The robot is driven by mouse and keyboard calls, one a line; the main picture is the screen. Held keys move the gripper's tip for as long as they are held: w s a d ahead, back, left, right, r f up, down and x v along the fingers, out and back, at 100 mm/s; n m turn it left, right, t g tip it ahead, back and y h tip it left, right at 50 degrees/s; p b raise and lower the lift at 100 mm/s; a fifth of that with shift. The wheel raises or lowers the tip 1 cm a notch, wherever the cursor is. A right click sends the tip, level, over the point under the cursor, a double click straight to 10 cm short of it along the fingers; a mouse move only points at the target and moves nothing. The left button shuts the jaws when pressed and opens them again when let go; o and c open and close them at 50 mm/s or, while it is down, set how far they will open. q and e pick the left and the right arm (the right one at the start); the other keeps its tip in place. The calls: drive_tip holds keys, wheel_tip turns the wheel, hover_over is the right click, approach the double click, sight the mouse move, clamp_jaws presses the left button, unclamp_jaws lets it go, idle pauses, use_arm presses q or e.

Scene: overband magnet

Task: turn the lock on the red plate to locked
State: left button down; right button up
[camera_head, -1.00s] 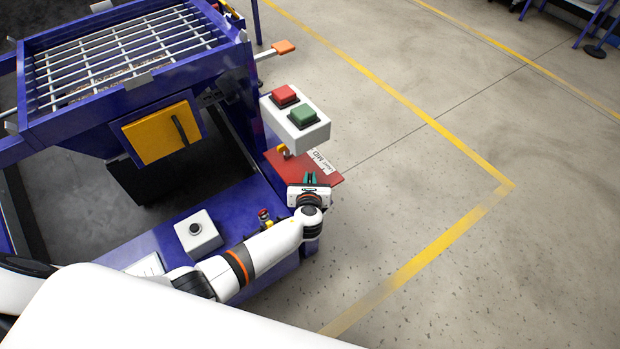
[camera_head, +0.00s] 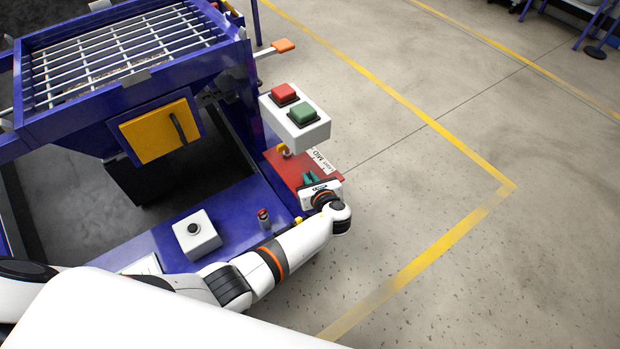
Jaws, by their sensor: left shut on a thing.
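The red plate (camera_head: 285,170) lies at the right end of the blue frame and carries a white label (camera_head: 321,160) with dark lettering, only partly readable. My left gripper (camera_head: 311,178) is over the plate's front part, its teal fingers pointing away from me and slanting up-left. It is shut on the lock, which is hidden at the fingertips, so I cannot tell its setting. My right gripper is not in view.
A white box with a red button (camera_head: 283,92) and a green button (camera_head: 303,113) overhangs the plate's back edge. The floor at right is clear.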

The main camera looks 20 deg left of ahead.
use_arm(q)
drive_tip(key=c, duration=1.5)
unclamp_jaws()
drive_tip(key=p+v, duration=0.2)
drive_tip(key=v, duration=1)
drive_tip(key=shift+p, duration=0.3)
